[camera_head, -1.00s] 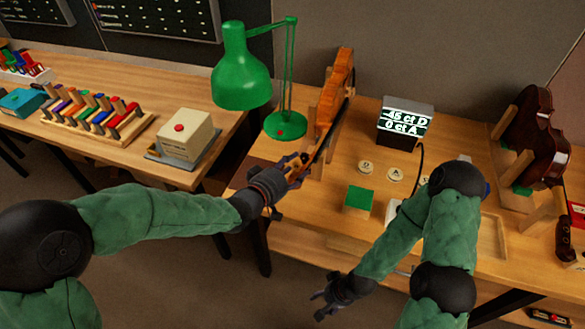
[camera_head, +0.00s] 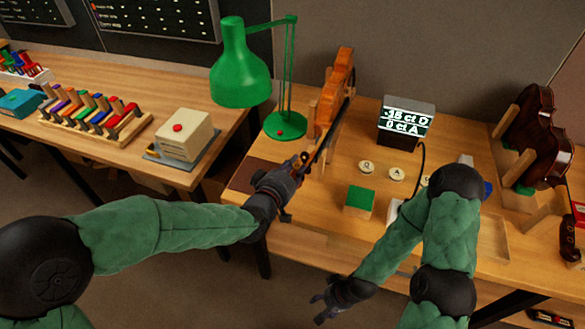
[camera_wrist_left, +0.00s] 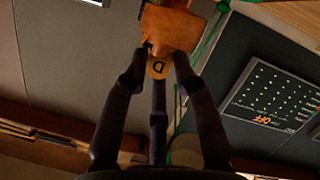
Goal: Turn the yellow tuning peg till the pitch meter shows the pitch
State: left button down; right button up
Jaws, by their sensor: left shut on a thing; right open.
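The orange-brown violin (camera_head: 333,92) stands on its side on the bench, its neck end toward my left gripper (camera_head: 297,166). In the left wrist view, a yellow peg head marked D (camera_wrist_left: 158,68) sits between my left gripper's fingers (camera_wrist_left: 160,75), below the violin's scroll (camera_wrist_left: 172,27). The left gripper is shut on this peg; the exact contact is partly hidden. The pitch meter (camera_head: 405,122) is a dark box whose screen reads about -15 ct D and 0 ct A. My right gripper (camera_head: 328,300) is open and empty, low in front of the bench.
Round buttons (camera_head: 367,167) and a green-topped block (camera_head: 359,199) lie right of my left gripper. A dark violin (camera_head: 535,135) stands at the right. The left table holds colored pegs in a rack (camera_head: 95,112).

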pick_arm(q)
jog(key=shift+s+d+f+n+y, duration=0.15)
jog(key=shift+f+n+y, duration=0.1)
jog(key=shift+n+y, duration=0.25)
jog(key=c, duration=1)
grip_release()
jog(key=shift+r, duration=0.1)
jog(key=shift+s+r, duration=0.1)
jog(key=v, duration=1.1)
jog(key=shift+s, duration=0.35)
